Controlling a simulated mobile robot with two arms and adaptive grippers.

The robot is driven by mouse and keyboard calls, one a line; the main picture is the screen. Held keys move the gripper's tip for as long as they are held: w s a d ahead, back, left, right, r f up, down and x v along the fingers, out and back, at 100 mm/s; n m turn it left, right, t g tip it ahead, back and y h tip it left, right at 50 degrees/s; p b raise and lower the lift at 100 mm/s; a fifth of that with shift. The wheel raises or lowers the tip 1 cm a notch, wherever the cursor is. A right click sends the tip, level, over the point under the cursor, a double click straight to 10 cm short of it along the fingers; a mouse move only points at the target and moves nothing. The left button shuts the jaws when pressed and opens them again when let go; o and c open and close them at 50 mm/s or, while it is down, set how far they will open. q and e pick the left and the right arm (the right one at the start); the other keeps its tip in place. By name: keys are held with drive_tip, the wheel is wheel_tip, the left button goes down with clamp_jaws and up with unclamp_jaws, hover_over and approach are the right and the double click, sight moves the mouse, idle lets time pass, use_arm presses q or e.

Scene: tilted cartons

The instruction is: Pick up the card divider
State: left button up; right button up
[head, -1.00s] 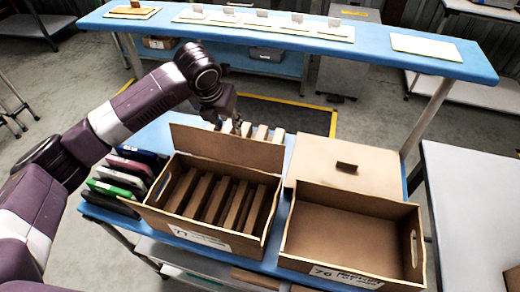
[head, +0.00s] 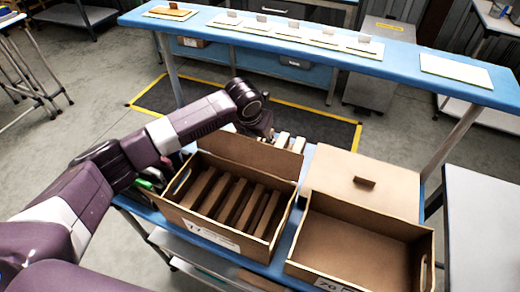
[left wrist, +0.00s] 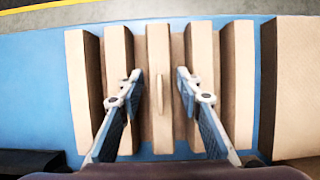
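Several tan card dividers lie in a row on the blue table behind the left carton. My right gripper is not in view.
The left carton (head: 225,240), labelled 77, holds several upright brown slats. The right carton (head: 350,240) looks empty. A closed box (head: 390,190) with a small tab stands behind it. A long blue bench (head: 390,68) with white cards runs across the back.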

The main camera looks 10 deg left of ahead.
use_arm(q)
drive_tip(key=c, duration=0.8)
